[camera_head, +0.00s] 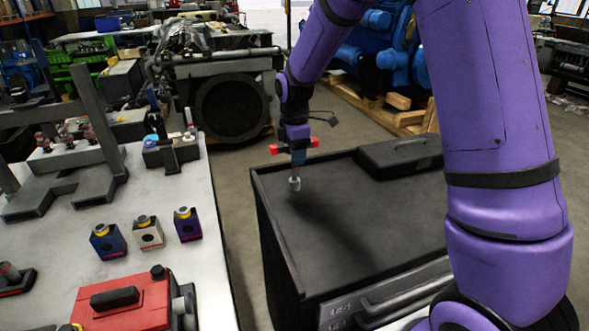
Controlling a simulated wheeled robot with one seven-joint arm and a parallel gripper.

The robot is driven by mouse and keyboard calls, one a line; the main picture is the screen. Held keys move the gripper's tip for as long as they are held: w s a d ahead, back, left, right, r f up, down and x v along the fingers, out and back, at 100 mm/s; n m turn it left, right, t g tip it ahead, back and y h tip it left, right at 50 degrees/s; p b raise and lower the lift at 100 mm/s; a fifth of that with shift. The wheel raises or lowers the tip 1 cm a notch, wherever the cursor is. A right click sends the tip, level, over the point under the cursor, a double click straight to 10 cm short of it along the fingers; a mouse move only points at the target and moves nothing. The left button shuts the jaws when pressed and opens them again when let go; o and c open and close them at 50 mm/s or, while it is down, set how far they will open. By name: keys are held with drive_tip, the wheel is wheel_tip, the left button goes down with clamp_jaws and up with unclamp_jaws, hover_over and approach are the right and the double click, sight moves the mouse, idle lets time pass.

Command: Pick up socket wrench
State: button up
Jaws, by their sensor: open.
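My gripper (294,147) points down above the far left part of the black cabinet top (370,245). Its red fingers are spread apart. Between and below them is a slim upright tool, likely the socket wrench (296,172), with a blue-grey upper part and a pale round lower end. Its upper end is hidden by the gripper. I cannot tell whether its lower end touches the cabinet top, or whether the fingers touch it.
A black case (400,155) lies at the cabinet's back right. On the left, a white table (205,260) holds several small coloured blocks, a red box (120,302) and dark metal fixtures. A floor gap separates table and cabinet. The cabinet top's middle is clear.

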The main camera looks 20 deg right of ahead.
drive_tip(key=shift+f, duration=0.5)
clamp_jaws()
drive_tip(key=shift+r, duration=0.1)
